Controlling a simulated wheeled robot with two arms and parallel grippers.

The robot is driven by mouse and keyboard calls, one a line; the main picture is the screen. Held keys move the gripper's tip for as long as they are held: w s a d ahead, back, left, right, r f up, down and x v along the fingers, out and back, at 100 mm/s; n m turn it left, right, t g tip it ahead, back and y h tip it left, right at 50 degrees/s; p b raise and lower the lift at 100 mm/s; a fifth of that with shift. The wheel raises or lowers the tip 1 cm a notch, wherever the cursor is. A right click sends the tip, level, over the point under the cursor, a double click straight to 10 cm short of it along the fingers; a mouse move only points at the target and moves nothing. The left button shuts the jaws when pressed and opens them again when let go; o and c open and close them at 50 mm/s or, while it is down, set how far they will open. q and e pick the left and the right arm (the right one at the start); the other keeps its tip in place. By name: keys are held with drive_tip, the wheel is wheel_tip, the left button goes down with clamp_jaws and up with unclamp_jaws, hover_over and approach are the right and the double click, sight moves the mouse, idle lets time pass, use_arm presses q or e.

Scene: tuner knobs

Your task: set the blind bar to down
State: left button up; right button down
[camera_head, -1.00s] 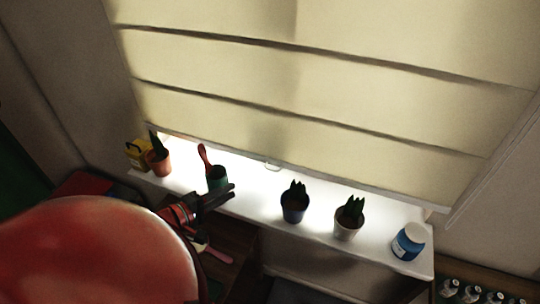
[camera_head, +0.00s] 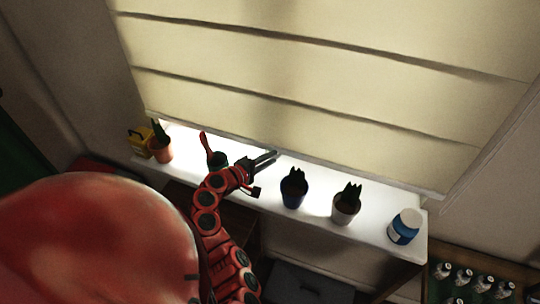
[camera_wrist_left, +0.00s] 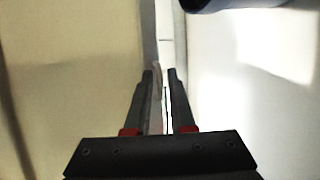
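The cream blind (camera_head: 320,85) hangs over the window, with its pale blind bar (camera_head: 345,168) along the lower edge, a little above the bright sill. My left gripper (camera_head: 270,157) reaches in from the lower left, its fingers at the bar's underside, left of the bar's middle. In the left wrist view, the two fingers (camera_wrist_left: 161,76) stand apart, with a thin, pale curved piece between them, likely the bar's pull. The blind (camera_wrist_left: 75,60) fills the left side there. I cannot tell if the fingers touch the piece. My right gripper is out of view.
The white sill (camera_head: 322,212) holds a yellow box (camera_head: 139,142), a terracotta pot (camera_head: 161,149), a green pot with a red-handled tool (camera_head: 206,143), a blue pot (camera_head: 294,194), a white pot (camera_head: 345,206) and a blue jar (camera_head: 404,228). The blue pot stands close right of my gripper.

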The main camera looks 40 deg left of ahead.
use_arm(q)
drive_tip(key=shift+w, duration=0.2)
clamp_jaws()
idle(1.4)
